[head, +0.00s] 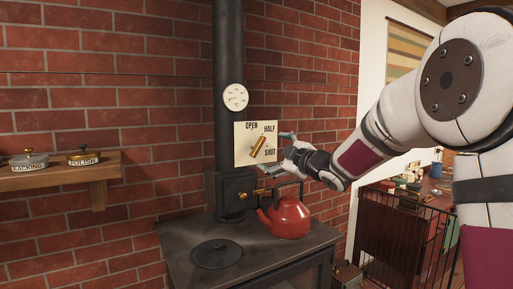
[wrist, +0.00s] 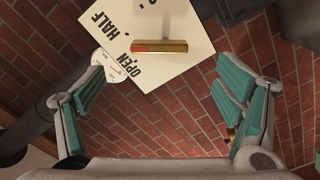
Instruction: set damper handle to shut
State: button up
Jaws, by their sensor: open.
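The damper plate (head: 241,156) is a cream square on the stove pipe, lettered OPEN, HALF and SHUT. Its brass damper handle (head: 258,147) is tilted, its upper end toward HALF. In the wrist view the handle (wrist: 165,46) lies across the plate (wrist: 185,73), with a red mark at its left end, pointing between HALF and OPEN. SHUT is out of that view. My gripper (head: 274,154) is at the plate's right side in the head view. In the wrist view my gripper (wrist: 163,92) is open and empty, teal pads wide apart, with the handle beyond the fingertips.
A red kettle (head: 287,218) stands on the black stove top (head: 185,240) below my gripper. A round gauge (head: 235,97) is on the black pipe (head: 228,45) above the plate. A wooden shelf (head: 55,181) with two tins is at left. Brick wall stands behind.

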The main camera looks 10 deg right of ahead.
aim_at(260, 147)
jog(key=x, duration=1)
jog(key=c, duration=1.2)
